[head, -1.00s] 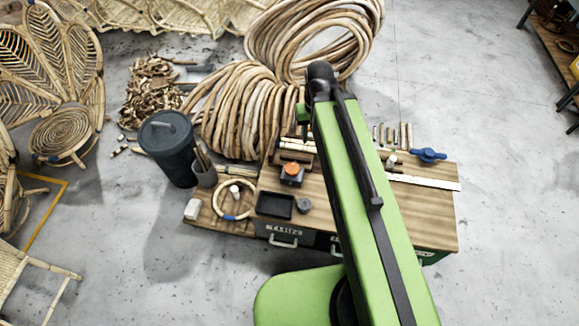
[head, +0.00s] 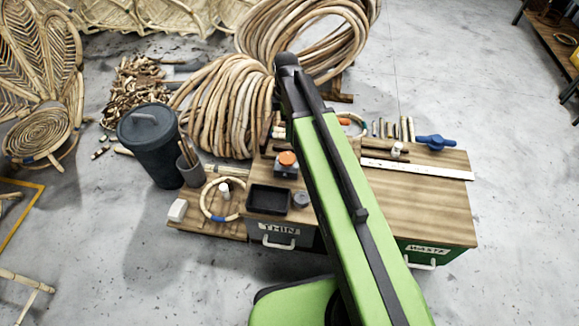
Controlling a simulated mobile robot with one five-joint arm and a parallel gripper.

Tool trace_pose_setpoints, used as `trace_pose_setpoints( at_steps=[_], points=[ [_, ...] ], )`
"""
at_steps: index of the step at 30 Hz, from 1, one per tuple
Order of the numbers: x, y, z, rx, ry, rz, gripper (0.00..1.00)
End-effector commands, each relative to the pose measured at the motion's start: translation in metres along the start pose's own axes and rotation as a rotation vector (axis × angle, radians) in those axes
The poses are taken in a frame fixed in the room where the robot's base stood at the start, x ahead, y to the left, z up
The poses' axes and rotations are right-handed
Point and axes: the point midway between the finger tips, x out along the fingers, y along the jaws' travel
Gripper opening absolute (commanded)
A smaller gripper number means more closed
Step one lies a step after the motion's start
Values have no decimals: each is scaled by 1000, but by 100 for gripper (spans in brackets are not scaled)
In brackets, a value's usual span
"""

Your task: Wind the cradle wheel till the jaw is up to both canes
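A blue lobed handle or wheel (head: 435,142) sits at the back right of the wooden bench top (head: 425,205); I cannot tell whether it is the cradle wheel. Short pale cane pieces (head: 404,128) stand at the back edge, left of the blue part. Another short piece lies near a small white-topped part (head: 397,149). My green arm crosses the middle of the bench and hides what lies behind it. I cannot make out the cradle jaw or two canes held in it. My gripper is hidden beyond the dark top end of my arm.
An orange-topped box (head: 287,161), black tray (head: 268,199) and grey puck (head: 300,200) are on the bench's left. A long pale ruler (head: 418,169) lies at right. A dark bin (head: 150,145) and cane coils (head: 225,105) stand behind left.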

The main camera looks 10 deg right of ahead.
Motion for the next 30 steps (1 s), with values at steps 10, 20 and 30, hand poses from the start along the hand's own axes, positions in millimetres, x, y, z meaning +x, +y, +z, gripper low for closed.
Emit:
trace_pose_setpoints(
  at_steps=[10,20,30],
  points=[
    [14,2,1,-39,0,0,79],
    [76,2,1,-37,0,0,79],
    [146,2,2,-36,0,0,79]
  ],
)
